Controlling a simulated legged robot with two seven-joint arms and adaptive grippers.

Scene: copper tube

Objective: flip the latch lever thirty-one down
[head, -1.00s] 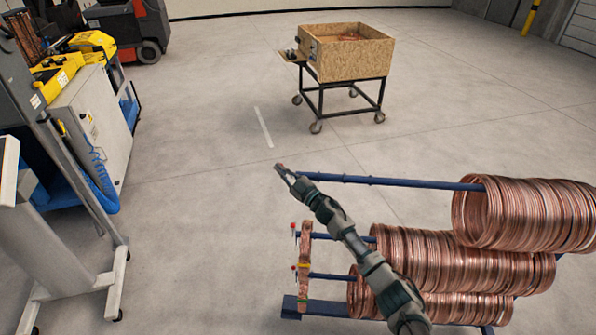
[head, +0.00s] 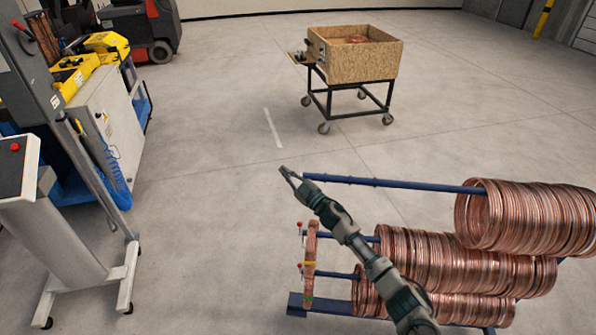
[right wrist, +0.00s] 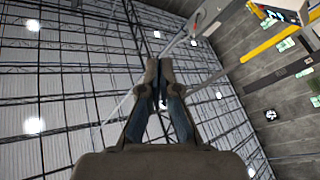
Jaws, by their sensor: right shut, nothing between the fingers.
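My right gripper (head: 286,174) is shut and empty at the left, free end of the top blue rod (head: 385,183). It overlaps that end in the head view, and I cannot tell whether it touches. Any latch lever on this end is hidden or too small to see. The lower rods carry small red-tipped latch levers, an upper one (head: 300,224) and a lower one (head: 300,266). I cannot read any number on them. In the right wrist view the gripper's fingers (right wrist: 159,65) are together and point up at the ceiling. My left gripper is not in view.
Copper coils (head: 525,218) hang on the rods at the right. A thin copper bundle (head: 310,255) hangs near the lower rod ends. A wooden crate on a wheeled stand (head: 360,62) is behind, and a grey wheeled post (head: 20,190) stands at left. The floor between is clear.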

